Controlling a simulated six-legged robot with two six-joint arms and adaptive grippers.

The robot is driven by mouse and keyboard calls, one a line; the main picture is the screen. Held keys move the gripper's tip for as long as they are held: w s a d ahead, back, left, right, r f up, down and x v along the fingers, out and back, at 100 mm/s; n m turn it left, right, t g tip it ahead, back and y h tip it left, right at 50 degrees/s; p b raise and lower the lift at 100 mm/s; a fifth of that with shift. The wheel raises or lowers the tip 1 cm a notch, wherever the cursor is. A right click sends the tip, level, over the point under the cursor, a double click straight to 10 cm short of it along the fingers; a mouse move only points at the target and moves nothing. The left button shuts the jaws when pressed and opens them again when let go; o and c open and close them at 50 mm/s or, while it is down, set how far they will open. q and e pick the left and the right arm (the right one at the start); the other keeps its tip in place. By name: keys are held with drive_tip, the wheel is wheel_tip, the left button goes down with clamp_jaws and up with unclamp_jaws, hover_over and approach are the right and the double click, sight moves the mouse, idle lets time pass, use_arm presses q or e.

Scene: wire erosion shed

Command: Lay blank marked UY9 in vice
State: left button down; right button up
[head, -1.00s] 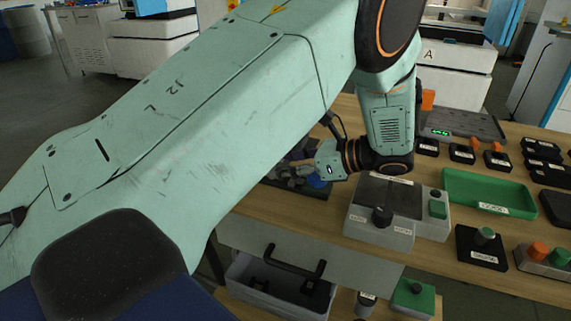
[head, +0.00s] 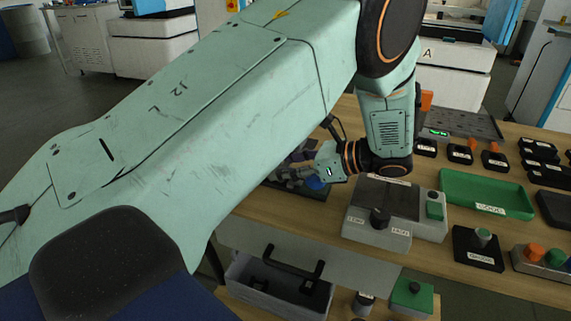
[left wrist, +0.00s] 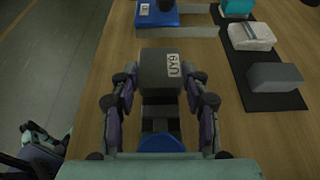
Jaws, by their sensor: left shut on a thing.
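My left gripper (left wrist: 160,108) is shut on a dark grey block, the blank (left wrist: 165,68), and holds it between both fingertips. The blank's white label reads UY9, turned around in the left wrist view. In the head view my left gripper (head: 298,172) is partly hidden behind my own arm, over the left part of the bench, and the blank cannot be made out. A blue thing with a white label (left wrist: 170,19) stands beyond the blank at the top of the left wrist view. It may be the vice, but it is cut off by the frame edge.
A black mat (left wrist: 285,103) on the right in the left wrist view carries several blocks. The wooden bench (left wrist: 80,115) is clear left of the blank. In the head view, a grey control box (head: 375,234) and a green tray (head: 462,183) stand right of my gripper.

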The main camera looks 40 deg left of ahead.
use_arm(q)
drive_tip(key=shift+p, duration=0.4)
idle(0.8)
drive_tip(key=shift+f+b, duration=0.3)
drive_tip(key=shift+f, duration=0.4)
idle(1.3)
drive_tip(key=c, duration=0.6)
unclamp_jaws()
drive_tip(key=o, duration=0.4)
drive_tip(key=shift+o, duration=0.2)
drive_tip(key=shift+r, duration=0.1)
drive_tip(key=shift+r+p, duration=3.45)
drive_tip(key=shift+p, duration=0.1)
